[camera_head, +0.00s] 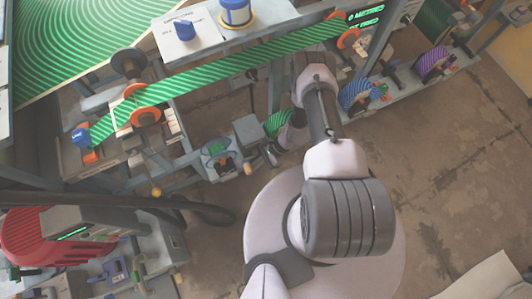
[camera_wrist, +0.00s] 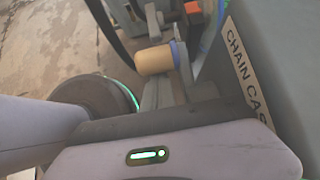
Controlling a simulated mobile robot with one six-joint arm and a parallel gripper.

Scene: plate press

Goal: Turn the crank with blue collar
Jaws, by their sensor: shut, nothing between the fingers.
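In the wrist view, a tan cylindrical handle (camera_wrist: 154,61) with a blue collar (camera_wrist: 178,54) at its right end sticks out beside a grey housing marked "CHAIN CAS…". A small tan knob (camera_head: 248,168) shows in the head view at the machine's lower edge; I cannot make out a collar on it there. My gripper (camera_head: 272,154) is just right of this knob, below the grey box. It is shut and empty. In the wrist view its narrow grey fingers (camera_wrist: 163,92) lie just below the tan handle, apparently apart from it. The fingertips are partly hidden.
The grey chain housing (camera_wrist: 275,45) stands close on the right in the wrist view. In the head view, a green striped belt (camera_head: 225,72) runs above the arm. A red drum machine (camera_head: 40,235) is lower left. Open floor (camera_head: 450,190) lies to the right.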

